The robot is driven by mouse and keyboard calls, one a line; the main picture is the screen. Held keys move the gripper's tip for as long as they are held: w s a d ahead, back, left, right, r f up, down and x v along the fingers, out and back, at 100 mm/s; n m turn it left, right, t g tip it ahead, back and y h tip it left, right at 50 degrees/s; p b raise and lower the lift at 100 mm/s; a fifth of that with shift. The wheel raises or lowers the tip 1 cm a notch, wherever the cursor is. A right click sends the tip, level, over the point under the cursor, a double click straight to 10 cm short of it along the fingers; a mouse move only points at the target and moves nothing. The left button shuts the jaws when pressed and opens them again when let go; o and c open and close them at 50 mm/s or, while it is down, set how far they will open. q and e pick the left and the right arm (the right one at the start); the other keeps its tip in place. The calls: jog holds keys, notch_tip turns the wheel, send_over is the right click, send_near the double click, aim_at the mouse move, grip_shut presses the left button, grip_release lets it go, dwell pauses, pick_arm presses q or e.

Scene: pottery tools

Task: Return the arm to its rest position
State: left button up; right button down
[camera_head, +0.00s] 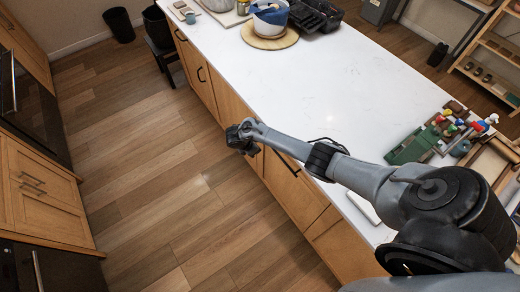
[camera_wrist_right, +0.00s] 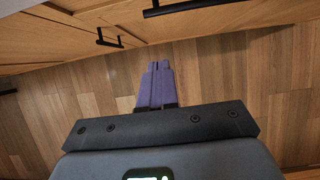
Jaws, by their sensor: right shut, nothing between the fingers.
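My right arm comes in from the right of the head view and reaches across the counter's front edge. My right gripper (camera_head: 240,138) is at its end, beside the wooden cabinet fronts and over the floor; its fingertips are hard to make out there. In the right wrist view the purple fingers (camera_wrist_right: 158,67) are shut together with nothing between them, with wood floor beyond them. My left gripper is not in view.
The white countertop (camera_head: 325,85) is clear in its middle. A bowl (camera_head: 269,14) on a round wooden board (camera_head: 269,38) stands at the far end. A green toolbox (camera_head: 413,146) and small bottles (camera_head: 480,127) are at the right. Drawer handles (camera_wrist_right: 108,40) stick out near the gripper.

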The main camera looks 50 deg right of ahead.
jog(key=s+a+f+n+g+p, duration=0.1)
jog(key=s+a+f+p, duration=0.2)
jog(key=s, duration=0.5)
jog(key=s+a+f+g+p, duration=0.1)
jog(key=s+a+p, duration=0.1)
jog(key=s+a, duration=0.45)
jog(key=s+a+r+m+y+p, duration=0.25)
jog(key=s+a+r+p, duration=0.2)
jog(key=s+a, duration=0.5)
jog(key=s+a+r+m+t+y+p, duration=0.1)
jog(key=s+a+r+m, duration=0.1)
jog(key=r, duration=0.4)
jog(key=s+a+r+m+t+y+p, duration=0.1)
jog(key=a+r+t, duration=0.1)
jog(key=r, duration=0.4)
jog(key=w+r+m+t, duration=0.2)
jog(key=r+m, duration=0.2)
jog(key=r, duration=0.5)
jog(key=w+r+m+t, duration=0.2)
jog(key=r+m, duration=0.2)
jog(key=r, duration=0.5)
jog(key=shift+w+d+r+y, duration=0.15)
jog(key=shift+w+d+y, duration=0.2)
jog(key=shift+w+d, duration=0.05)
